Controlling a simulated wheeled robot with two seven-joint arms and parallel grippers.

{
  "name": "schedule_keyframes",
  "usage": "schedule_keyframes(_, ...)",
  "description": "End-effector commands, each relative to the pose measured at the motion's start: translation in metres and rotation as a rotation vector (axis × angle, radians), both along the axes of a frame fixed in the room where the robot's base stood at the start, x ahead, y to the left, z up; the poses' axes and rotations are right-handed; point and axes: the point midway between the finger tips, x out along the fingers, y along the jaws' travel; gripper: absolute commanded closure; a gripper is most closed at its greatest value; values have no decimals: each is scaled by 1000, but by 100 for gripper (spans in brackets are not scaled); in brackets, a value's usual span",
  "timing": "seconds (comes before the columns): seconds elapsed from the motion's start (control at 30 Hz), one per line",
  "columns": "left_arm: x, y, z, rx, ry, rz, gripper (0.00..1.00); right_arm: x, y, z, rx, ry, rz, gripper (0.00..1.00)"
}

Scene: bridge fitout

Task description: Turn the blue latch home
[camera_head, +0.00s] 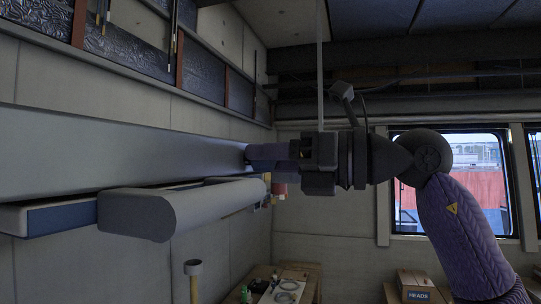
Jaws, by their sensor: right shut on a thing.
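A blue-violet block, which looks like the blue latch (270,156), sticks out at the right end of a long grey beam (120,150). My right gripper (302,152) comes in from the right and is shut on this block. The dark gripper body covers the block's right end, and the fingertips are hard to make out in the shade. The latch's exact turn angle cannot be told from this view. My left gripper is not in view.
A thick grey rounded bar (200,205) lies just under the beam. A small red part (279,188) shows below my gripper. A low wooden bench (262,287) with small items and a wooden box (416,285) stand below. Windows (463,180) are at the right.

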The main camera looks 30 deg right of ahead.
Motion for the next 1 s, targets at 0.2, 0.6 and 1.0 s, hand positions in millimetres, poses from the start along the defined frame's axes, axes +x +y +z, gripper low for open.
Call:
schedule_keyframes(0.2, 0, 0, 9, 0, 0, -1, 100, 0, 0, 2, 136, 118, -1, 100)
schedule_keyframes(0.6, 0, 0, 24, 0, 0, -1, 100, 0, 0, 2, 427, 364, -1, 100)
schedule_keyframes(1.0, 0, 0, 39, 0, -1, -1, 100, 0, 0, 3, 717, 610, -2, 100)
